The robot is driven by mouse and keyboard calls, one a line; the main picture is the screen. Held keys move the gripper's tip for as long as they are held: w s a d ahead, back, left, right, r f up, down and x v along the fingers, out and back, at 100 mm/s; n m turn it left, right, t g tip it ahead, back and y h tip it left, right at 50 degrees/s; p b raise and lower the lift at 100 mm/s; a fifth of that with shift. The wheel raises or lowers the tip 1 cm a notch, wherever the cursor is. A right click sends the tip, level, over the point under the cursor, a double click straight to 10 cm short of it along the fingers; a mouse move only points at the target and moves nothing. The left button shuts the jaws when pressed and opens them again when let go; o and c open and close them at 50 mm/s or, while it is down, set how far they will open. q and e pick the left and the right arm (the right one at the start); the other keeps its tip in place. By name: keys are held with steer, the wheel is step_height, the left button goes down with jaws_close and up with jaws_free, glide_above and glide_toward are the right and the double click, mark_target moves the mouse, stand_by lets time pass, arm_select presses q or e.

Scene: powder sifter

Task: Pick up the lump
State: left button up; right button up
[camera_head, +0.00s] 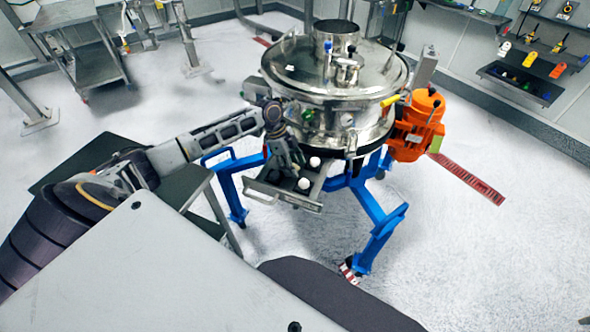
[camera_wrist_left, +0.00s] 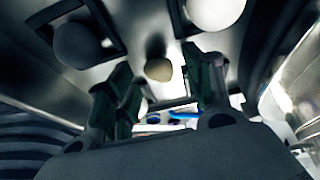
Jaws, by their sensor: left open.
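The steel tray (camera_head: 290,197) at the front of the sifter holds round lumps. Two white lumps show in the head view, one (camera_head: 315,161) by the sifter's wall and one (camera_head: 304,184) nearer the front. My left gripper (camera_head: 288,166) points down over the tray's left part. Its fingers (camera_wrist_left: 156,62) are spread apart with nothing gripped. The tan lump is hidden in the head view.
The steel sifter (camera_head: 330,85) stands on blue legs (camera_head: 375,225) behind the tray. An orange motor (camera_head: 415,125) is on its right. Steel carts (camera_head: 85,60) stand at the back left. Tools hang on the right wall.

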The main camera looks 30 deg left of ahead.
arm_select(q)
steer(key=shift+c, duration=2.2)
steer(key=c, duration=0.4)
steer(key=shift+r, duration=0.8)
step_height(320, 180, up, 7)
steer(key=shift+f, duration=0.1)
steer(key=shift+r, duration=0.8)
arm_select(e)
steer(key=shift+w+d+f, duration=0.1)
steer(key=shift+w+d, duration=0.05)
steer(key=shift+d, duration=0.2)
